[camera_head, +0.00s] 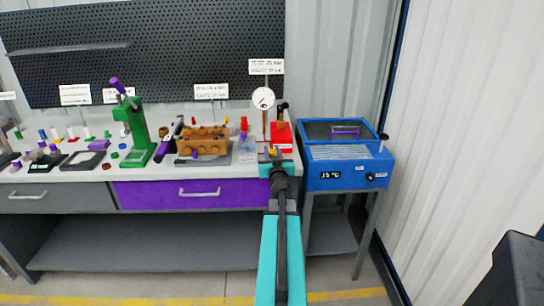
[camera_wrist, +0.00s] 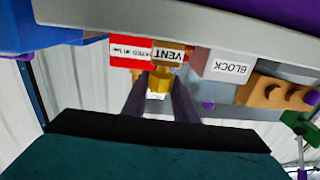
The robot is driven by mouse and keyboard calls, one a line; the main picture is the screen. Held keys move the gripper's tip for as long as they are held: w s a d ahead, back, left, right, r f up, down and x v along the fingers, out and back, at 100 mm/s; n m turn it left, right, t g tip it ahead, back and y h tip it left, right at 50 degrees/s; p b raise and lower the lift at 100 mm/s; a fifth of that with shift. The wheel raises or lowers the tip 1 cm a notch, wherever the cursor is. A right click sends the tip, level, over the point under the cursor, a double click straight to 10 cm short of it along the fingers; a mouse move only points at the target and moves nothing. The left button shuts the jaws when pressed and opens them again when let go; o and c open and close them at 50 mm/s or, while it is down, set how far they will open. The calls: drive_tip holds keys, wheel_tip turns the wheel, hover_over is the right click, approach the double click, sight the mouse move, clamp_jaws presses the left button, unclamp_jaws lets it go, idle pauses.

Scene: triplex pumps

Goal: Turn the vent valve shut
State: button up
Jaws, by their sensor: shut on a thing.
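The vent valve shows in the wrist view as a small brass-yellow knob (camera_wrist: 159,82) beside a white VENT label (camera_wrist: 168,54). My gripper (camera_wrist: 160,95) has its two dark fingers on either side of the knob, shut on it. In the head view my gripper (camera_head: 271,156) is at the bench's front edge, below the pressure gauge (camera_head: 263,98), and hides most of the valve. I cannot tell from these frames how far the valve is turned.
A grey block labelled BLOCK (camera_wrist: 228,66) and a red labelled box (camera_wrist: 125,52) sit close to the fingers. A blue bath unit (camera_head: 348,170) stands to the right. A green press (camera_head: 137,130) and a brown pump block (camera_head: 203,140) stand to the left.

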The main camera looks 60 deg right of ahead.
drive_tip(key=shift+d+f+m+g+h+b, duration=0.15)
drive_tip(key=shift+m+g+h+b, duration=0.45)
drive_tip(key=shift+b, duration=3.1)
drive_tip(key=shift+d+f+m+g+h+b, duration=0.15)
drive_tip(key=shift+m+g+h+b, duration=0.4)
drive_tip(key=shift+b, duration=3.15)
drive_tip(key=g+b, duration=0.1)
drive_tip(key=b, duration=0.8)
drive_tip(key=shift+a+f+m+g, duration=0.25)
drive_tip(key=shift+m+g, duration=0.1)
drive_tip(key=m+g+b, duration=0.1)
drive_tip(key=b, duration=0.5)
drive_tip(key=shift+g+h+b, duration=0.25)
drive_tip(key=shift+g+b, duration=0.05)
drive_tip(key=shift+b, duration=0.05)
drive_tip(key=shift+r+m+g+h+b, duration=0.1)
drive_tip(key=shift+m+g+h+b, duration=0.2)
drive_tip(key=shift+m+g+b, duration=1.15)
drive_tip(key=shift+r+m+g+h+b, duration=0.1)
drive_tip(key=shift+g+h+b, duration=0.4)
drive_tip(key=shift+b, duration=2)
drive_tip(key=shift+r+m+g+b, duration=0.1)
drive_tip(key=shift+m+g+b, duration=0.75)
drive_tip(key=shift+g, duration=0.6)
drive_tip(key=shift+a+r+m+g+y+b, duration=0.15)
drive_tip(key=shift+m+g+y+b, duration=0.3)
drive_tip(key=shift+g, duration=0.65)
drive_tip(key=o, duration=1)
drive_tip(key=shift+o, duration=0.2)
drive_tip(key=shift+s, duration=0.1)
